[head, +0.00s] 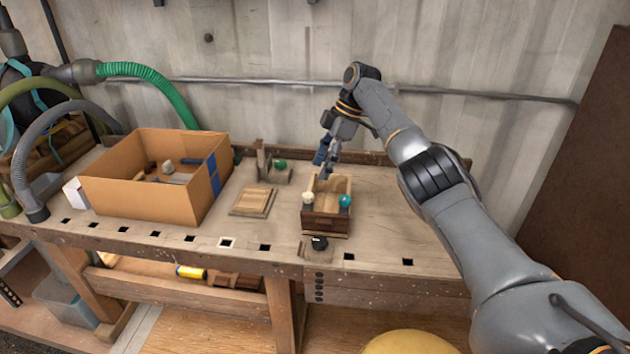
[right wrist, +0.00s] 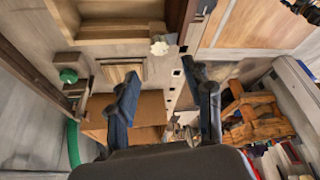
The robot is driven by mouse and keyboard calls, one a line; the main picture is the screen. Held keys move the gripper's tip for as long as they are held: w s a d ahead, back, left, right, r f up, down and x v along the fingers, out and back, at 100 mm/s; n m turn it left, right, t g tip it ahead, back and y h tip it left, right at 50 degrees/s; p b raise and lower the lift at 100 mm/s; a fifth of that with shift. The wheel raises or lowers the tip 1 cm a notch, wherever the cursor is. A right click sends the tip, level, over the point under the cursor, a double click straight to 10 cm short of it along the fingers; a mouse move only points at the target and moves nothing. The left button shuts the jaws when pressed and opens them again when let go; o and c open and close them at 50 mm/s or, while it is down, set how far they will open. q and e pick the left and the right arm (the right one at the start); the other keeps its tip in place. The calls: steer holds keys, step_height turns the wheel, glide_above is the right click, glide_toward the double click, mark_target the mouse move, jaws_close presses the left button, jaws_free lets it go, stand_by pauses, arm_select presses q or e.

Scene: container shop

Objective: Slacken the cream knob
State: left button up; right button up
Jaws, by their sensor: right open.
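The cream knob (head: 308,198) is on the front left of a small open wooden box (head: 325,222) on the workbench. A teal knob (head: 345,201) is on the same box's front right. In the right wrist view the cream knob (right wrist: 159,47) shows as a pale, lobed head by the box, beyond my fingertips. My right gripper (head: 326,164) is above and behind the box. It is open and empty, its blue-grey fingers (right wrist: 160,78) spread apart, and it does not touch the cream knob. My left gripper is not in view.
A cardboard box (head: 140,200) with loose items stands at the left of the bench. A flat wooden panel (head: 253,201) lies between the boxes. A wooden fixture with a green knob (head: 280,164) is behind. A black knob (head: 319,243) is at the front edge. The bench's right side is clear.

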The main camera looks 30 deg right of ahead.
steer(key=shift+v, duration=1.65)
